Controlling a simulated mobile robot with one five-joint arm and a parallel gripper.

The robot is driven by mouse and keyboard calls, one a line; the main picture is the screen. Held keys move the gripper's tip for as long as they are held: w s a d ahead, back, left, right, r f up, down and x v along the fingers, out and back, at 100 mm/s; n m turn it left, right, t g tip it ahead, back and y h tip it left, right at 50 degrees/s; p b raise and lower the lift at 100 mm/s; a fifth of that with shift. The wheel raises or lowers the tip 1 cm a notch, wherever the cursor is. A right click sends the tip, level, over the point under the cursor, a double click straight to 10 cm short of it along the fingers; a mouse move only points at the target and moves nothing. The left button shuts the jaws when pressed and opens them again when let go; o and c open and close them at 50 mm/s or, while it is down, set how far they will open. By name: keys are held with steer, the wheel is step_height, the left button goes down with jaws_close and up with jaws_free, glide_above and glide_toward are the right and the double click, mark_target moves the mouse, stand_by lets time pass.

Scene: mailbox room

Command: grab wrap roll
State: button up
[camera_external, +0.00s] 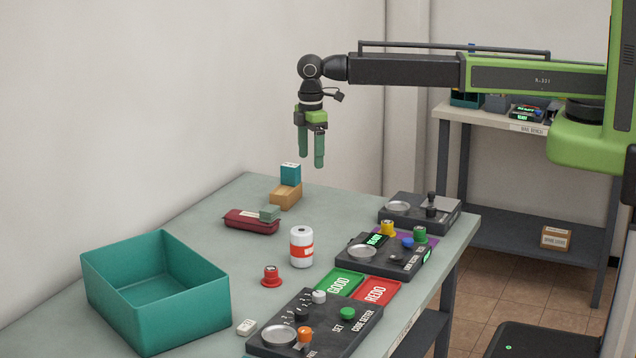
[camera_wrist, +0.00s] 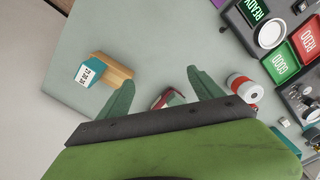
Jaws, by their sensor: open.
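The white roll with a red-orange band, which looks like the wrap roll (camera_external: 301,247), stands upright on the table near its middle. It also shows in the wrist view (camera_wrist: 243,88), to the right of my fingers. My gripper (camera_external: 311,160) is open and empty, pointing down well above the table, above and beyond the roll. In the wrist view its two green fingers (camera_wrist: 160,77) are spread apart, with bare table between their tips. The roll is outside the fingers and apart from them.
A teal block (camera_external: 290,174) sits on a tan block (camera_external: 284,196). A dark red case (camera_external: 251,222) lies left of the roll, a red knob (camera_external: 271,275) in front. A teal bin (camera_external: 126,316) stands at left. Control panels (camera_external: 317,320) and GOOD and REDO plates (camera_external: 375,292) line the right edge.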

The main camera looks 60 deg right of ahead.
steer(key=s+a+r+n, duration=0.1)
steer(key=s+a+n, duration=0.25)
steer(key=a, duration=1.45)
steer(key=p, duration=0.1)
glide_toward(303, 229)
step_height(303, 229, down, 10)
steer(key=b, duration=1.2)
steer(key=shift+w+r, duration=0.1)
steer(key=shift+r, duration=0.1)
steer(key=f+b, duration=0.1)
steer(key=b, duration=0.1)
steer(key=f+b, duration=0.1)
steer(key=f, duration=0.1)
steer(key=f+b, duration=0.2)
steer(key=shift+a+f+b, duration=0.25)
steer(key=shift+b, duration=0.1)
steer(key=shift+r, duration=0.2)
steer(key=c, duration=1.4)
